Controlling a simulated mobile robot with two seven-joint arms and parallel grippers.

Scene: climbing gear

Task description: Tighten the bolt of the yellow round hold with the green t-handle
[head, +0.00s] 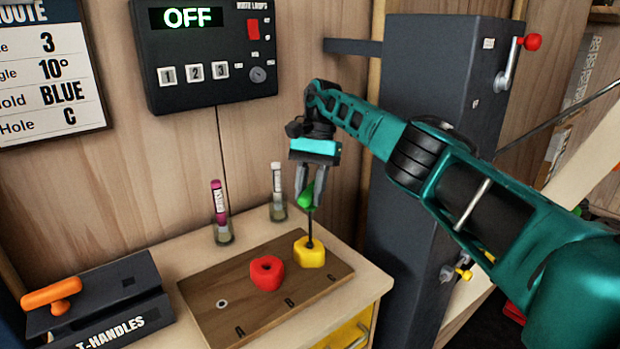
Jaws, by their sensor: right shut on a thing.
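The yellow round hold (309,255) sits at the right end of the wooden board (225,316), near the letter C. My right gripper (309,193) is shut on the green t-handle (307,197) above the hold. The t-handle's dark shaft points down, and its tip meets the middle of the yellow hold. The bolt itself is hidden or too small to make out, so I cannot tell how deep the tip sits. My left gripper is not in view.
A red hold (267,272) sits beside the yellow one. Two small tubes (220,214) (278,192) stand behind the board. An orange t-handle (52,294) rests on the dark T-HANDLES rack (120,312) at left. A control box (208,52) reading OFF hangs above.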

